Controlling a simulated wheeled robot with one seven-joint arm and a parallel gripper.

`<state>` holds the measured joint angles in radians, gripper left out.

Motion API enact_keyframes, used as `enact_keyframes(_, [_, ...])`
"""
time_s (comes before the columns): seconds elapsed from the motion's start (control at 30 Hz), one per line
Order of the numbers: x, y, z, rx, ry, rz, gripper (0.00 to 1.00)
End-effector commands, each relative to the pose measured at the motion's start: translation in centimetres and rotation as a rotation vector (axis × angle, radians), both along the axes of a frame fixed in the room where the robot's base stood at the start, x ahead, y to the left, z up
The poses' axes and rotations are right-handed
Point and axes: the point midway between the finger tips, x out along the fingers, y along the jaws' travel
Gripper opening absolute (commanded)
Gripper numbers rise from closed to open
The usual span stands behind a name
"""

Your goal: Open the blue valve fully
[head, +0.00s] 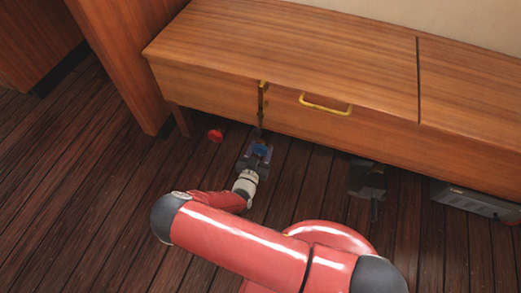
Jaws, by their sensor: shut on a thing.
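The blue valve (261,148) is low in front of the wooden cabinet, near the floor. Only a small blue part of it shows between my gripper's fingers. My gripper (259,152) reaches it from the front and is shut on it. How far the valve is turned cannot be told from here. A red valve (215,135) stands to the left, apart from my gripper.
The wooden cabinet (210,92) overhangs the floor, with a yellow handle (325,105) on its front. A dark box (367,180) and a grey unit (475,199) stand to the right under its edge. The wooden floor (90,190) at left is clear.

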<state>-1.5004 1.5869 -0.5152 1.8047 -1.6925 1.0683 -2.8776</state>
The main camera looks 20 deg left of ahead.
Motion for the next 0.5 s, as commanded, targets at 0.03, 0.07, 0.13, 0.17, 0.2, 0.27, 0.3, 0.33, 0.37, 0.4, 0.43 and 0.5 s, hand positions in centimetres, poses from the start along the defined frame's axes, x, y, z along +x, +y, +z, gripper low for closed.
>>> enact_keyframes(0.03, [-0.07,0.12,-0.13,-0.002,0.004,0.003,0.3])
enact_keyframes(0.07, [-0.07,0.12,-0.12,-0.002,0.003,0.003,0.3])
enact_keyframes(0.13, [-0.07,0.11,-0.12,-0.001,0.003,0.003,0.3])
enact_keyframes(0.17, [-0.07,0.11,-0.12,-0.001,0.003,0.003,0.3])
enact_keyframes(0.2, [-0.07,0.11,-0.12,-0.001,0.003,0.003,0.3])
enact_keyframes(0.27, [-0.07,0.11,-0.12,-0.001,0.003,0.003,0.3])
enact_keyframes(0.3, [-0.07,0.11,-0.12,-0.001,0.003,0.003,0.56])
enact_keyframes(0.33, [-0.07,0.11,-0.12,-0.001,0.003,0.003,0.6])
enact_keyframes(0.37, [-0.07,0.1,-0.11,-0.001,0.003,0.003,0.64])
enact_keyframes(0.4, [-0.06,0.08,-0.09,-0.001,0.002,0.002,0.69])
enact_keyframes(0.43, [-0.05,0.07,-0.08,-0.001,0.002,0.002,0.73])
enact_keyframes(0.5, [-0.05,0.05,-0.06,0.0,0.001,0.002,0.74])
